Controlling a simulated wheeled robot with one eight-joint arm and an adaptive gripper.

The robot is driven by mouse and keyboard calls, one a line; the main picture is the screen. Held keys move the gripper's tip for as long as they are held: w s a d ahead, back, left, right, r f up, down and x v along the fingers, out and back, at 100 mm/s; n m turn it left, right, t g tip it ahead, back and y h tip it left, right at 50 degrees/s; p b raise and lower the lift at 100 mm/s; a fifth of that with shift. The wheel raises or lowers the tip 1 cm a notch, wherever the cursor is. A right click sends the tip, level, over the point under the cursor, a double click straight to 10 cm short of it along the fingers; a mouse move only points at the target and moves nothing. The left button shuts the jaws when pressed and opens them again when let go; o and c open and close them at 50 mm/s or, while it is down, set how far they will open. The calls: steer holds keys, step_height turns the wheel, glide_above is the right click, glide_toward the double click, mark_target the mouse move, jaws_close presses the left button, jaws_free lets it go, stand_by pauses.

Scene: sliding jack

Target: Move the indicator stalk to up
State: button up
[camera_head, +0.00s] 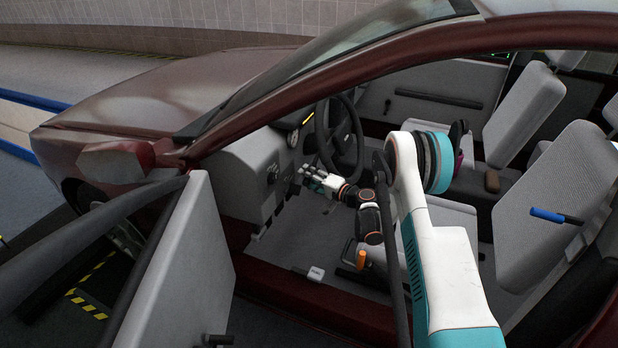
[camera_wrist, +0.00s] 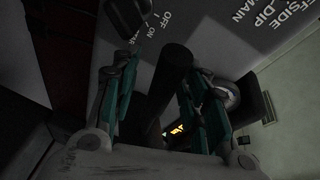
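In the wrist view, a thick dark stalk (camera_wrist: 176,68) runs between the two teal-padded fingers of my gripper (camera_wrist: 160,75). It looks like the indicator stalk, but its label is not readable. The fingers are apart, with a gap visible beside the stalk, and I cannot tell whether either touches it. In the head view, my gripper (camera_head: 311,176) is inside the car, beside the dash and just left of the steering wheel (camera_head: 338,134). The stalk cannot be made out there.
A grey panel (camera_wrist: 205,40) with white lettering, including OFF, ON, DIP and MAIN, lies behind the fingers. A dark knob (camera_wrist: 128,16) is near the left fingertip. A round silvery part (camera_wrist: 228,95) is close to the right finger. The open car door (camera_head: 190,265) stands at the left.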

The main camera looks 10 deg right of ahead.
steer(key=v, duration=1.2)
steer(key=shift+a, duration=0.1)
